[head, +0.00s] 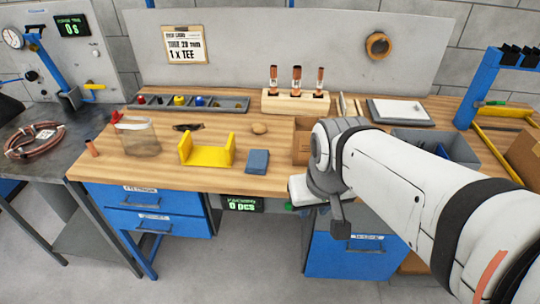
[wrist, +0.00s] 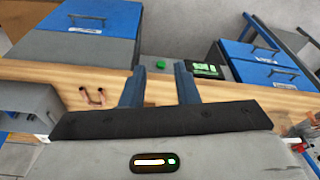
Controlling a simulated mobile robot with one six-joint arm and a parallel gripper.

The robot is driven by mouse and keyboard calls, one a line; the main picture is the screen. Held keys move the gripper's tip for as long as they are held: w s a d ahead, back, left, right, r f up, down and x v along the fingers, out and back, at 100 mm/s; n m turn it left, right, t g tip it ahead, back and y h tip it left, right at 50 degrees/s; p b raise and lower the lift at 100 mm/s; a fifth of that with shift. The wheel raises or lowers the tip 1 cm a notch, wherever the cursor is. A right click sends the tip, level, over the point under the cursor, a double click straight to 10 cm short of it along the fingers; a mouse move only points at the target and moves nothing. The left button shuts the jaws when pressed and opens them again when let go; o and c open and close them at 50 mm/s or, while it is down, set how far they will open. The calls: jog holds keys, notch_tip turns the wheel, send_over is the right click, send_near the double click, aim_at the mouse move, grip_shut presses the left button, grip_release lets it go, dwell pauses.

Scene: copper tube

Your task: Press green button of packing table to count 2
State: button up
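The packing table's counter display (head: 243,205) hangs below the wooden top's front edge and reads 0 pcs in the head view. It also shows in the wrist view (wrist: 204,70), lit green. The round green button (wrist: 160,64) sits beside the display on the same grey panel. In the head view a bit of green (head: 289,206) shows there, mostly hidden by my arm's end. My gripper (wrist: 160,68) is open and empty, its two dark fingers apart, and the button shows between the fingertips. The gap from fingers to button cannot be told.
The wooden tabletop (head: 235,175) carries a yellow cradle (head: 207,150), a blue block (head: 257,161), a plastic bag (head: 136,137) and a block of copper pieces (head: 296,97). Blue drawers (head: 150,200) stand below on both sides of the panel. Copper pieces (wrist: 92,97) lie near the edge.

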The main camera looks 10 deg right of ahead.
grip_shut()
dwell(1.4)
